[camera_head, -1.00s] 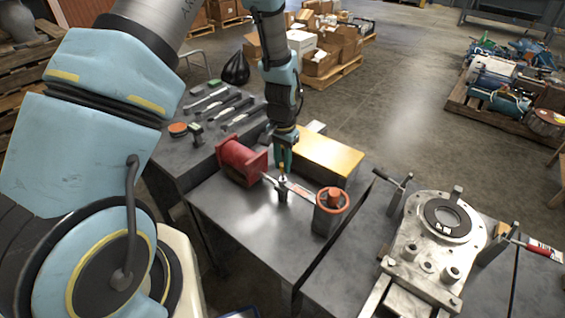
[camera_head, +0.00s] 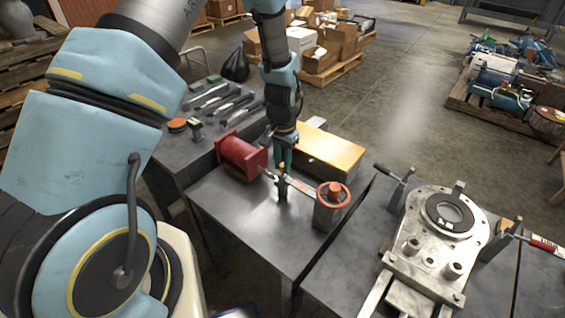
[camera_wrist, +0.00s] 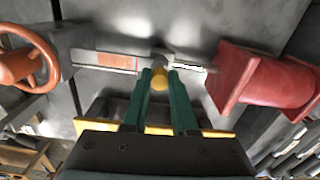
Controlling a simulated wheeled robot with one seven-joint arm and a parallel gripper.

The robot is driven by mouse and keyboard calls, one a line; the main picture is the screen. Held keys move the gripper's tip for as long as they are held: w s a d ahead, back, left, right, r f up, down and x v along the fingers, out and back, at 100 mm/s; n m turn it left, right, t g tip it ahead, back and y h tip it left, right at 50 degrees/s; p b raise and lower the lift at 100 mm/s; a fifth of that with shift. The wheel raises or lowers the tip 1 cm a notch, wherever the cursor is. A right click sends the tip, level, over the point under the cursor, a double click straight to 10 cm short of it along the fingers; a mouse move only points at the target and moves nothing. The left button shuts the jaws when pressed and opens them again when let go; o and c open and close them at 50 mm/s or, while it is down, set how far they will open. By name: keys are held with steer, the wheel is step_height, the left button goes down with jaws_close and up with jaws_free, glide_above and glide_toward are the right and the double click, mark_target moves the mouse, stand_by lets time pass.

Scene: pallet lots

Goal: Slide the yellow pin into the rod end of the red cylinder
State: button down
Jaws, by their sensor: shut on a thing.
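The red cylinder (camera_head: 241,157) lies on the metal table, its rod pointing right toward a block with an orange handwheel (camera_head: 333,195). It also shows at the right of the wrist view (camera_wrist: 262,82). My gripper (camera_head: 283,166) points down over the rod end (camera_head: 282,191). In the wrist view, its green fingers (camera_wrist: 160,100) are shut on the yellow pin (camera_wrist: 159,80). The pin is at the rod end, between the cylinder and the handwheel block. How deep the pin sits in the rod end is hidden.
A yellow-topped box (camera_head: 328,150) stands just behind my gripper. Several tools lie on the bench at the left (camera_head: 225,105). A metal fixture (camera_head: 437,235) with clamps stands on the table at the right. The table front is clear.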

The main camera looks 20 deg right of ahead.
mark_target(282, 165)
steer(key=shift+f+b, duration=0.4)
steer(key=shift+f, duration=0.25)
steer(key=c, duration=0.6)
jaws_free()
step_height(282, 165, up, 11)
steer(key=shift+f+b, duration=0.1)
steer(key=shift+b, duration=0.8)
steer(key=w+a+r+n, duration=0.1)
steer(key=a+r+n, duration=0.15)
steer(key=a, duration=0.45)
steer(key=w+a+r+n, duration=0.1)
steer(key=a+r+n, duration=0.15)
steer(key=a, duration=0.55)
steer(key=s+a+r+n, duration=0.1)
steer(key=s+a, duration=0.1)
steer(key=a, duration=0.3)
steer(key=s+a+r+n+t, duration=0.1)
steer(key=s+a+n, duration=0.1)
steer(key=a, duration=0.3)
steer(key=s+a+r+n, duration=0.1)
steer(key=a+r+n, duration=0.1)
steer(key=a, duration=0.3)
steer(key=shift+s+t, duration=0.3)
steer(key=shift+s, duration=0.1)
